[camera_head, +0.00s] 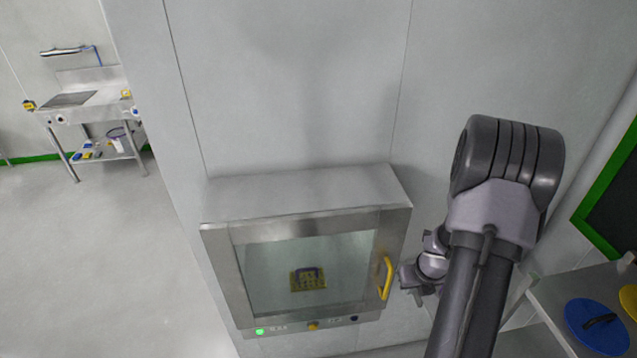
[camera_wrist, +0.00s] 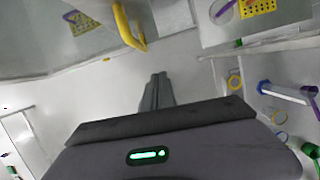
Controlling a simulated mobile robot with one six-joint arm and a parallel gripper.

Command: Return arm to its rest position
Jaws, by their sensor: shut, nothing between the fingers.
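My arm (camera_head: 480,240) rises at the right of the head view, its elbow high and its wrist low beside the steel cabinet (camera_head: 300,190). In the wrist view, my gripper (camera_wrist: 158,80) has its two fingers together with nothing between them. The yellow door handle (camera_head: 387,278) is close to my wrist in the head view. In the wrist view the handle (camera_wrist: 127,27) lies ahead and left of the fingertips, with a visible gap in the picture. My fingertips cannot be made out clearly in the head view.
The cabinet's glass door (camera_head: 260,275) looks shut, with a yellow perforated item (camera_head: 307,280) behind it. A green lamp (camera_head: 260,331) glows below. A blue disc (camera_head: 595,327) lies on a bench at right. A steel table (camera_head: 90,110) stands far left; the floor between is clear.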

